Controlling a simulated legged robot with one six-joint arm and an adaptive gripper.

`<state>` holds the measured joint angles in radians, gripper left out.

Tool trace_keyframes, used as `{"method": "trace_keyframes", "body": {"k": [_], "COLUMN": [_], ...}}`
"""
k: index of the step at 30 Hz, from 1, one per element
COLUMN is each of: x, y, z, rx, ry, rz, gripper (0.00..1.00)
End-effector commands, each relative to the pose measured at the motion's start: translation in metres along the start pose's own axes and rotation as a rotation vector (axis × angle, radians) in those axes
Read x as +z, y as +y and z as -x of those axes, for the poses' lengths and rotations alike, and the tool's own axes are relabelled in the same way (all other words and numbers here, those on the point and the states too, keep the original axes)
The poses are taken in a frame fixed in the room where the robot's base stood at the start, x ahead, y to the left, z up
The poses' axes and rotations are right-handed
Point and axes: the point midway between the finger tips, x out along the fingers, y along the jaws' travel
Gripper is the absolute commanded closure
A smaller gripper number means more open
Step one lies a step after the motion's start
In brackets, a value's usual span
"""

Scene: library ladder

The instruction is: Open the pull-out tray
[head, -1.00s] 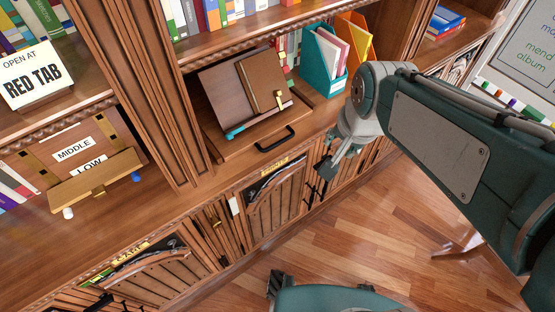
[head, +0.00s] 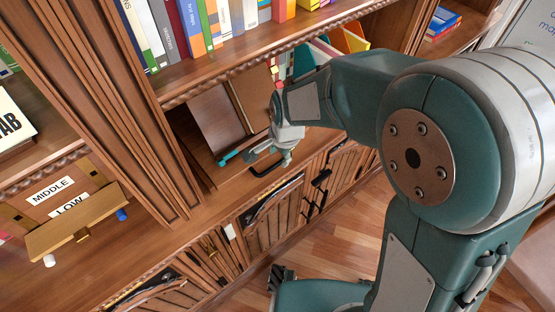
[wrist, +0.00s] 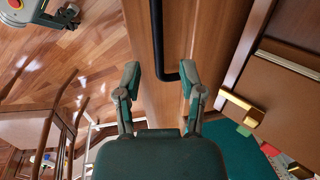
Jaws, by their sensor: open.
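The pull-out tray (head: 222,178) is a wooden board in the shelf bay, with a dark bar handle (head: 262,173) on its front. My gripper (head: 270,153) is open and empty, just above the handle in the head view. In the wrist view the handle (wrist: 156,40) runs down between the lines of my two fingers, and its bent lower end lies between the fingertips (wrist: 161,76). I cannot tell whether any finger touches it. My arm hides part of the tray's right side and what stands there.
A brown book with a gold clasp (wrist: 241,107) stands by the tray. A wooden box labelled MIDDLE and LOW (head: 62,195) sits at left. Below are slatted cabinet doors; the wooden floor (head: 335,228) in front shows bare patches.

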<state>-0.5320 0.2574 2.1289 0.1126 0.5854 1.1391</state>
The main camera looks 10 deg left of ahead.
Motion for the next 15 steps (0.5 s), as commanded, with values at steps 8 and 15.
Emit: {"method": "trace_keyframes", "body": {"k": [8,15], "x": [-0.001,-0.001], "y": [0.001,0.001], "z": [-0.034,-0.037], "rx": [-0.001,-0.002], "ry": [-0.001,0.0], "rz": [0.002,0.001], "gripper": [0.49,0.49]}}
